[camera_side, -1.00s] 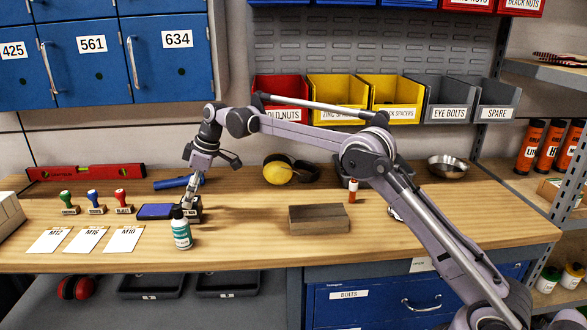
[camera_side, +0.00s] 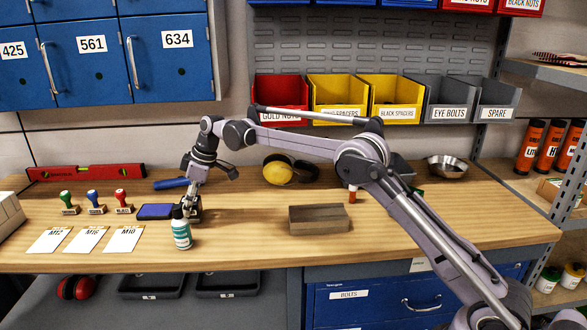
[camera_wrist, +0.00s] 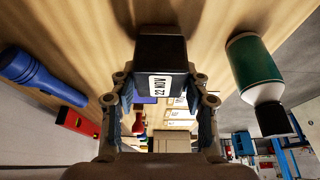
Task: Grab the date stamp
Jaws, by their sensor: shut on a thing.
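The date stamp (camera_wrist: 161,62) is a black block with a white label reading NOV 22, seen in the wrist view between my fingers. My gripper (camera_wrist: 163,95) is shut on it, with one finger at each side. In the side view, my gripper (camera_side: 192,205) points down at the workbench just right of the blue ink pad (camera_side: 156,211). There the stamp is mostly hidden by my fingers and a bottle. I cannot tell if its base touches the bench.
A white bottle with a teal label (camera_side: 181,232) stands close in front of my gripper. A blue flashlight (camera_side: 171,184) lies behind. Three handled stamps (camera_side: 96,203) and paper cards (camera_side: 86,239) are left.

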